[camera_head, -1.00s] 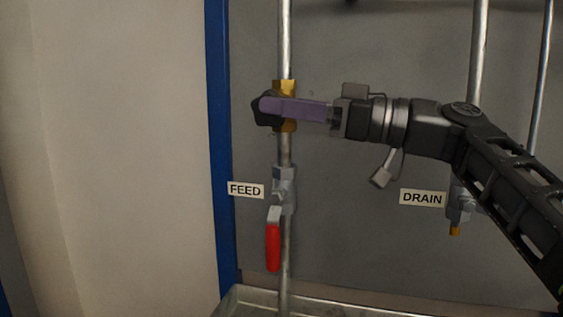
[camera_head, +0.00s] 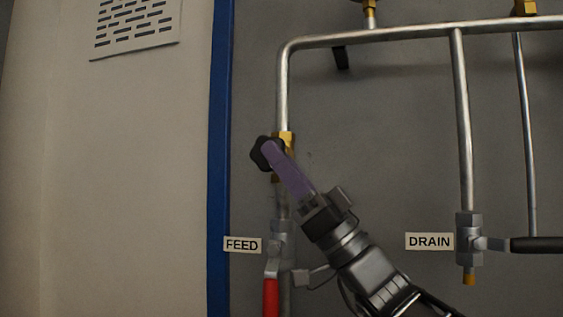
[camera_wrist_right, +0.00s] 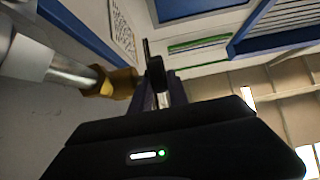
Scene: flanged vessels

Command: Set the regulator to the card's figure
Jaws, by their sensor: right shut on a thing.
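The regulator is a brass body (camera_head: 287,140) on the vertical feed pipe, with a black lobed knob (camera_head: 264,153) facing out. My right gripper (camera_head: 275,155) reaches up from the lower right, its purple fingers at the knob. It is shut on the knob, whose near side partly shows past the fingertips. In the right wrist view the brass body (camera_wrist_right: 121,83) is left of the black knob (camera_wrist_right: 156,74), and the fingers run up to it. The card and any gauge face are not readable here. My left gripper is not in view.
Below the regulator is the FEED label (camera_head: 242,245) and a valve with a red lever (camera_head: 271,297). At right are the DRAIN label (camera_head: 430,241) and a valve with a black lever (camera_head: 536,245). A horizontal pipe (camera_head: 420,33) crosses above. The grey panel between the pipes is clear.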

